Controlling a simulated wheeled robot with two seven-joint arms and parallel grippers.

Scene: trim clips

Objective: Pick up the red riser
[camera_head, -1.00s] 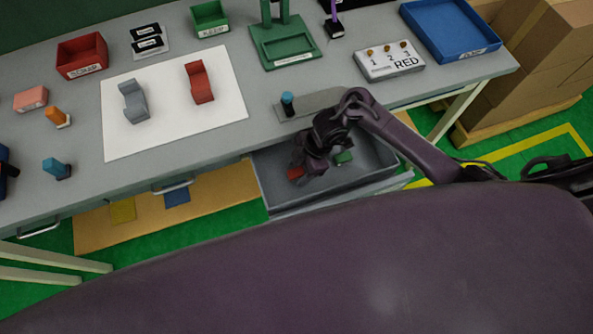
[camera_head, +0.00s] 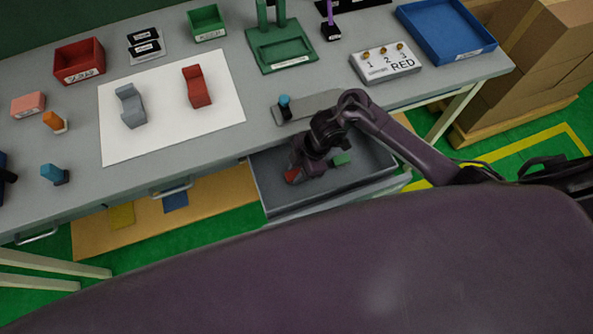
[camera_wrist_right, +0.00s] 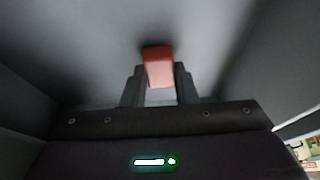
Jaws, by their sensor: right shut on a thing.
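The red riser (camera_head: 292,175) is a small red block inside the open grey drawer (camera_head: 345,188). My right gripper (camera_head: 298,168) reaches down into the drawer and is shut on it. In the right wrist view the riser (camera_wrist_right: 158,66) sits between the two fingers of the gripper (camera_wrist_right: 160,85), with its far end standing out past the tips. A small green block (camera_head: 341,159) lies in the drawer to the right of the gripper. I cannot tell whether the riser touches the drawer floor. My left gripper is not clearly in view.
The drawer walls stand close around my right gripper. Above it on the table are a grey plate with a blue-topped peg (camera_head: 285,101), a white mat (camera_head: 170,140) with a grey and a red bracket, a green fixture (camera_head: 285,57) and a blue tray (camera_head: 440,38).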

